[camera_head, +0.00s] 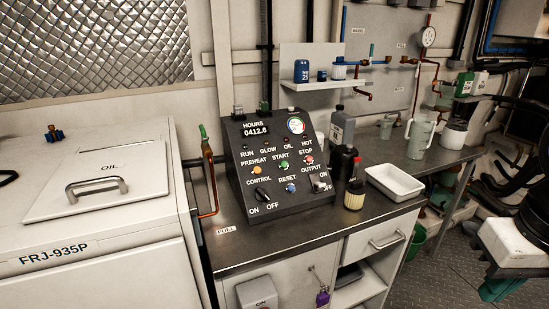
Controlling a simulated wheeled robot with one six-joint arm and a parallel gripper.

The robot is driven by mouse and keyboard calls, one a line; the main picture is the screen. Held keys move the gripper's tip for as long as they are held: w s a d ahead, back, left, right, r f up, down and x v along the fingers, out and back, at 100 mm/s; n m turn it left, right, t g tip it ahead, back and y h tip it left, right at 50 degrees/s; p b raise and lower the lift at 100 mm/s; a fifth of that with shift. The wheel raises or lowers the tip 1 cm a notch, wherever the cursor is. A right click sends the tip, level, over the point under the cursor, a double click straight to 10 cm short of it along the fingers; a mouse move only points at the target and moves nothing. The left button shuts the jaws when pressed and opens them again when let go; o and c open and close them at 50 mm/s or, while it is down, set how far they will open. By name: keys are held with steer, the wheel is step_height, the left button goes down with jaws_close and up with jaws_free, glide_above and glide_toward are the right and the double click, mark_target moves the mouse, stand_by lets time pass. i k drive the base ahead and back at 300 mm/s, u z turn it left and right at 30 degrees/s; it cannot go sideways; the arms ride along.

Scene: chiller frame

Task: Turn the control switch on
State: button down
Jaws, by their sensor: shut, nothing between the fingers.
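The control switch (262,195) is a small black rotary knob at the lower left of the sloped black control panel (300,197). The word CONTROL is above it, with ON to its lower left and OFF to its lower right. The knob is too small to tell for sure which way it points. The panel stands on the metal bench top, and nothing covers the knob.
On the panel are several buttons, an output switch (320,182) and an hours display (256,130). A copper pipe (209,180) rises left of it. Bottles, a filter (355,194) and a white tray (394,182) stand to the right. Space before the panel looks clear.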

mark_target(262, 194)
steer(key=u, duration=0.1)
steer(key=k, duration=0.45)
steer(key=u, duration=1.35)
steer(key=i, duration=1)
steer(key=z, duration=0.6)
